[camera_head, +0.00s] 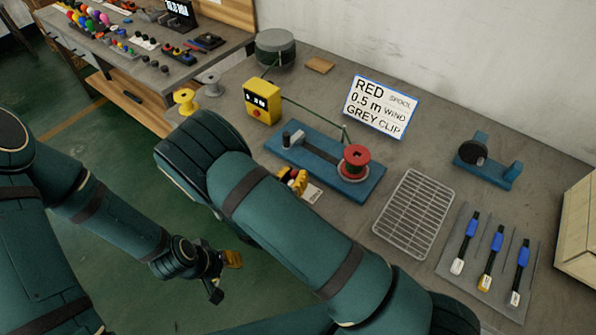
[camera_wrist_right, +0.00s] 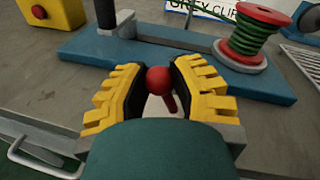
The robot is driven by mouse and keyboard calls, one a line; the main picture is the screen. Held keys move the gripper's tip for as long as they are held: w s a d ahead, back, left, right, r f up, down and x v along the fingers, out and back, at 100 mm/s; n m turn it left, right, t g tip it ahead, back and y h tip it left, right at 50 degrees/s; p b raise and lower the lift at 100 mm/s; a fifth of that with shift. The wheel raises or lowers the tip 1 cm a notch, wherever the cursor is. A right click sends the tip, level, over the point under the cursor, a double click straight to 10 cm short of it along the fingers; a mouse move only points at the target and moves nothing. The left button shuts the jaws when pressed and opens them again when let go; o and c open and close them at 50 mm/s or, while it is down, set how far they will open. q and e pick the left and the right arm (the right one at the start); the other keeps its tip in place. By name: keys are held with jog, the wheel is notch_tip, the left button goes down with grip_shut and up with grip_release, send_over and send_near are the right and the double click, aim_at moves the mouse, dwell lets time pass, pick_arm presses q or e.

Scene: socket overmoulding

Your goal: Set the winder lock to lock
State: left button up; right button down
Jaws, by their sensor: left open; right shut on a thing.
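The winder is a blue base (camera_head: 335,165) on the bench, with a red spool (camera_head: 356,157) at its right end and a dark post at its left. In the right wrist view the spool (camera_wrist_right: 258,33) carries green cord. A red ball knob on a short red stem, the winder lock lever (camera_wrist_right: 158,79), stands at the winder's near side over a pale plate. My right gripper (camera_wrist_right: 160,84) is shut on this knob, with one yellow-padded finger on each side. In the head view my right gripper (camera_head: 293,181) is partly hidden by my arm. My left gripper (camera_head: 226,268) is open and empty, away from the bench.
A yellow box (camera_head: 262,102) stands left of the winder and a sign (camera_head: 381,106) behind it. A wire rack (camera_head: 415,213) and a tray with clipped cables (camera_head: 475,280) lie to the right. Yellow (camera_head: 185,101) and grey spools stand at the back left.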

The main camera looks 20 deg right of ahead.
jog(key=shift+w, duration=0.1)
jog(key=c, duration=0.7)
grip_release()
jog(key=shift+c, duration=0.2)
jog(key=shift+a, duration=0.1)
jog(key=v, duration=0.7)
jog(key=shift+s, duration=0.2)
jog(key=shift+a, duration=0.15)
